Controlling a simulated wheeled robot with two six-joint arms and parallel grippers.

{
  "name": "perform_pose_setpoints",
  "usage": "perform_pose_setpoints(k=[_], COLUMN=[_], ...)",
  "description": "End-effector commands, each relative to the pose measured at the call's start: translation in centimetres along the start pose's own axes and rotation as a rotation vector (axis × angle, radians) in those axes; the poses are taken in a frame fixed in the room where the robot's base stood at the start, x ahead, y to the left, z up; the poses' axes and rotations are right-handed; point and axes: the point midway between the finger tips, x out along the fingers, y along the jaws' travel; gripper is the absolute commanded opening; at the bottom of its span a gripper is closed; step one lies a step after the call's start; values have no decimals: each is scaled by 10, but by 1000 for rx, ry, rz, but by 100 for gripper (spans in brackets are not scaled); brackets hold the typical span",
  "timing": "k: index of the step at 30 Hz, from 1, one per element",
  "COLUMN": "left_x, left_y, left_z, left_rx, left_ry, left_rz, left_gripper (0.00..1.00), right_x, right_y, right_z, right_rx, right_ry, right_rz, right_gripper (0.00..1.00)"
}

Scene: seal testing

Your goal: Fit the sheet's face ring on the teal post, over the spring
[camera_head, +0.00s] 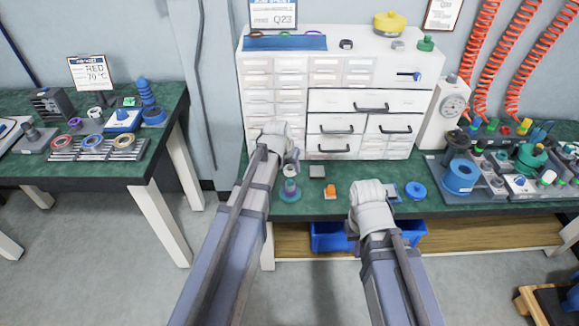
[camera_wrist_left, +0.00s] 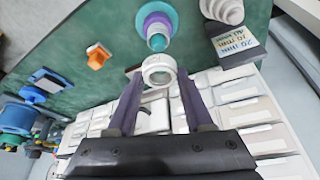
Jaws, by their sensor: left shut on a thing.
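My left gripper (camera_wrist_left: 159,73) is shut on a pale ring (camera_wrist_left: 158,69), gripped at its sides by the fingertips. The teal post (camera_wrist_left: 157,41) stands just beyond the ring in the left wrist view, with a purple collar around it and a pale teal base. The ring and post look close there; I cannot tell whether they touch. In the head view the post (camera_head: 290,187) stands at the bench's front left, just below my left gripper (camera_head: 291,168). A separate spring cannot be made out.
A white drawer cabinet (camera_head: 268,105) stands behind the post. A crowded fixture tray (camera_head: 437,176) is at right. A side table (camera_head: 62,173) holds more rings.

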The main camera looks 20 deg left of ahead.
Motion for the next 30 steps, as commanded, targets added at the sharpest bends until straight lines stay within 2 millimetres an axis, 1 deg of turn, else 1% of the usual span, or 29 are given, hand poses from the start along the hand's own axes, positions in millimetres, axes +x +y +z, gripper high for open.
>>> perform_pose_setpoints(k=[5,17,30], left_x=[2,26,26], left_y=[0,0,0], left_z=[1,11,11], left_rx=[0,0,0], left_ry=[0,0,0], left_rz=[0,0,0], left_gripper=[0,0,0], right_x=[2,28,28], right_y=[0,-3,-3], right_z=[0,-2,-2], right_rx=[0,0,0], right_ry=[0,0,0], right_rz=[0,0,0], right_gripper=[0,0,0])
